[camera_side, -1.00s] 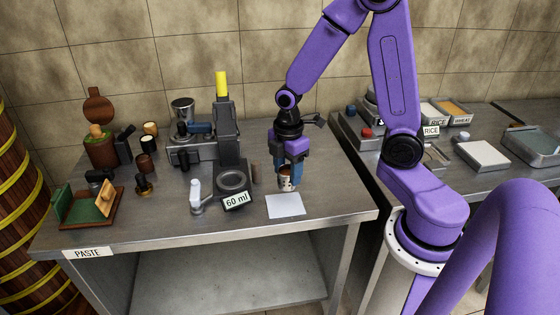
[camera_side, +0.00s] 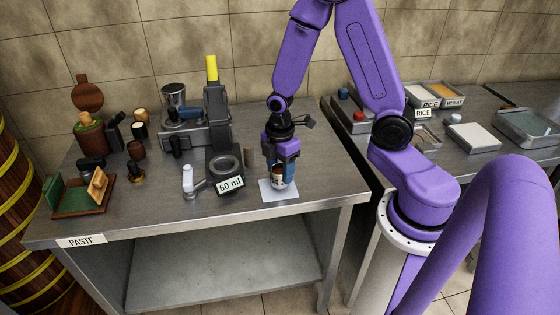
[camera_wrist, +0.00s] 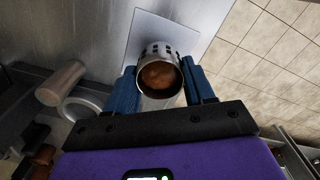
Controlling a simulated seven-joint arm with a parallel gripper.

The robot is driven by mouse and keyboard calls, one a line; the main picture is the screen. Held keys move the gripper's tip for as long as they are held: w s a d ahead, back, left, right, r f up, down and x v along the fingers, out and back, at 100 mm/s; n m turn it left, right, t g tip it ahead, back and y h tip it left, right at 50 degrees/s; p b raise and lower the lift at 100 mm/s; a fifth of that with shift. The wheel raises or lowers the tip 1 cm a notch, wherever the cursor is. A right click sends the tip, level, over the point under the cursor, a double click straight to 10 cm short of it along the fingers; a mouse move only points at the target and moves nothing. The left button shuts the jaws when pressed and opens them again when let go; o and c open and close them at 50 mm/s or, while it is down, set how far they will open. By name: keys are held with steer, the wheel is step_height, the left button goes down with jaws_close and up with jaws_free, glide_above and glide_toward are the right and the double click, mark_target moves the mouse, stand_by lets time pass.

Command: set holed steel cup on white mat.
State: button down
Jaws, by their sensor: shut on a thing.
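The holed steel cup (camera_wrist: 158,70) is silver with rows of dark holes near its far end and brown contents inside. It also shows in the side view (camera_side: 278,182), low between the fingers. My gripper (camera_side: 277,178) is shut on the cup, one blue finger on each side; it also shows in the wrist view (camera_wrist: 160,85). The white mat (camera_side: 290,194) lies flat near the table's front edge and also shows in the wrist view (camera_wrist: 190,38). The cup is over the mat; I cannot tell whether it touches it.
A grey machine with a round ring and a "60 ml" sign (camera_side: 230,185) stands just left of the gripper. A brown cylinder (camera_side: 249,158) stands close by, also in the wrist view (camera_wrist: 62,84). The table's front edge is near the mat.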

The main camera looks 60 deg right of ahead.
mark_target(280, 169)
steer(key=shift+f, duration=0.4)
steer(key=shift+f, duration=0.5)
stand_by(0.5)
steer(key=shift+c, duration=1.6)
jaws_free()
step_height(280, 169, up, 17)
steer(key=shift+r, duration=0.2)
